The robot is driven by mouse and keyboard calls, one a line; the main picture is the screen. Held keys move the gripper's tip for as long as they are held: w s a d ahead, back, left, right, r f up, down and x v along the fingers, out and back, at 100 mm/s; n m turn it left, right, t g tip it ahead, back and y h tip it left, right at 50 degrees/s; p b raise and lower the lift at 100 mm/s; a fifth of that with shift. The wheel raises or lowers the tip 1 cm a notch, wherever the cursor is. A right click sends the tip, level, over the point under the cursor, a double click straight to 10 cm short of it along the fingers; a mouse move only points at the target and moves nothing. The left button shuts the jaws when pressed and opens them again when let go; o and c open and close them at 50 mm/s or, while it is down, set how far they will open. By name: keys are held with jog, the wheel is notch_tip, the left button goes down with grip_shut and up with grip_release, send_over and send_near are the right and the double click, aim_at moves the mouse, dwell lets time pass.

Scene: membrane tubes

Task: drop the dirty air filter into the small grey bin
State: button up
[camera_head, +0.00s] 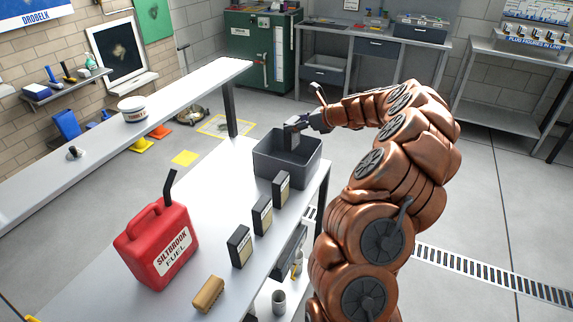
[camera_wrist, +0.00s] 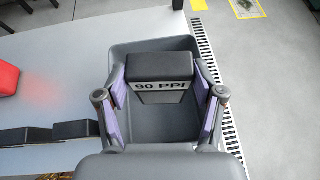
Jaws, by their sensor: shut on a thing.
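My gripper (camera_head: 304,124) is shut on a dark grey filter block (camera_head: 291,138). In the wrist view my gripper (camera_wrist: 160,88) has its purple-lined fingers on both sides of the block (camera_wrist: 160,66), which is labelled "90 PPI". Whether this block is dirty I cannot tell. The grey bin (camera_head: 270,170) stands at the far end of the white bench. It also shows in the wrist view (camera_wrist: 150,44), around and beneath the block. The block is at the bin's opening, and I cannot tell how deep it hangs. The part of the bin floor that shows is empty.
Three dark blocks with pale labels (camera_head: 262,215) stand in a row on the bench (camera_head: 205,225), in front of the bin. A red fuel can (camera_head: 157,245) and a tan block (camera_head: 208,294) stand nearer. A raised white shelf (camera_head: 180,93) runs behind with a tub (camera_head: 133,110).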

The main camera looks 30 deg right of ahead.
jog(key=shift+f+b, duration=1.65)
jog(key=shift+f, duration=0.3)
jog(key=o, duration=1.2)
jog(key=shift+s+d, duration=0.1)
send_near(297, 133)
jog(key=shift+a+v, duration=0.2)
jog(key=shift+v, duration=0.95)
jog(key=shift+s, duration=0.1)
